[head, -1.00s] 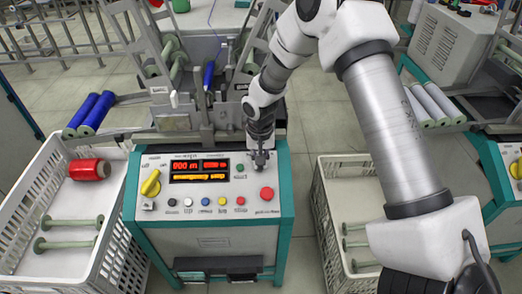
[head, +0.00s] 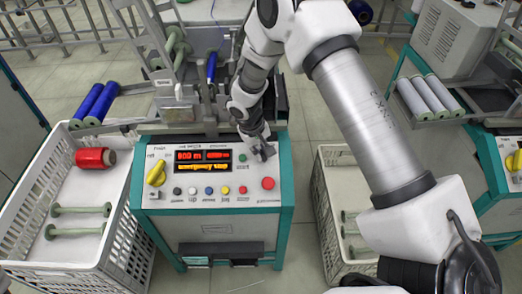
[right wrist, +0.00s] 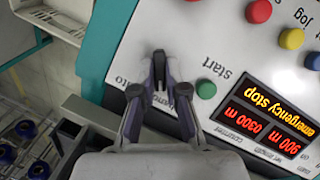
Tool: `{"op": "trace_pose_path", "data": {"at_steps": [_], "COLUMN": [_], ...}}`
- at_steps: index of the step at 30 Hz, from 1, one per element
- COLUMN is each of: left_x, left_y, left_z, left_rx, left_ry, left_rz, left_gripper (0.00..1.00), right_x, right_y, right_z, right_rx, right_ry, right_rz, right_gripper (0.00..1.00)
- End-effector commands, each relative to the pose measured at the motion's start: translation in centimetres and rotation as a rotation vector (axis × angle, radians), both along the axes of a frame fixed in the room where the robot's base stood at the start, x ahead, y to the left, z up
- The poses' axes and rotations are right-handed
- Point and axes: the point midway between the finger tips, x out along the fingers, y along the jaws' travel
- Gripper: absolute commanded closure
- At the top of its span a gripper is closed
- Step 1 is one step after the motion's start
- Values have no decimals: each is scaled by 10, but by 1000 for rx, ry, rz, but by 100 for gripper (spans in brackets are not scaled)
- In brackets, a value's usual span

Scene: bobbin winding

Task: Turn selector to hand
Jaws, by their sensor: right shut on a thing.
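The control panel (head: 215,201) stands in the middle of the head view. My right gripper (head: 263,151) is at the panel's upper right, above the red button. In the right wrist view, my right gripper (right wrist: 160,65) is shut on the small selector, between a label ending in "uto" and a partly covered label like "hand". The fingers hide most of the selector, so I cannot tell its exact setting. The green start button (right wrist: 206,89) is just right of the fingers. My left gripper is not in view.
The lit display (right wrist: 270,115) reads "emergency stop". A yellow knob (head: 156,172) is on the panel's left, and a red mushroom button (head: 268,183) is on its right. White crates (head: 109,249) stand on both sides, one with a red bobbin (head: 95,158).

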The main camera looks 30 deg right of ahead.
Motion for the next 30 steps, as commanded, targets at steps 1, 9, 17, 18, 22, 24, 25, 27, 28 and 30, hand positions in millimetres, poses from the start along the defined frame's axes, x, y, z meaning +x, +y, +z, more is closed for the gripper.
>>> {"op": "trace_pose_path", "data": {"at_steps": [1, 9, 17, 18, 22, 24, 25, 27, 28, 30], "left_x": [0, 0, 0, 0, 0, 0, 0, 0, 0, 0], "left_y": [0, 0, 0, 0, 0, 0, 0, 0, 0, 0], "left_z": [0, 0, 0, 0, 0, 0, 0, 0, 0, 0], "left_rx": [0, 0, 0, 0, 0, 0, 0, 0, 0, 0], "left_ry": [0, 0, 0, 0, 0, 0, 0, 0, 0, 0], "left_rz": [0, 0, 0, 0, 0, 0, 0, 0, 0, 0], "left_gripper": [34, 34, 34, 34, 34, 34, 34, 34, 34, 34], "right_x": [0, 0, 0, 0, 1, 2, 2, 2, 2, 2], "right_y": [0, 0, 0, 0, 1, 4, 5, 8, 10, 15], "right_z": [0, 0, 0, 0, 7, 17, 23, 40, 48, 66], "right_rx": [0, 0, 0, 0, -1, -1, 0, -1, -1, -1], "right_ry": [1, 1, 0, 0, -1, -3, -4, -5, -6, -5], "right_rz": [3, 3, 1, 1, 1, 3, 2, 2, 2, 3], "right_gripper": [100, 77, 62, 62, 62, 62, 62, 62, 62, 62]}}
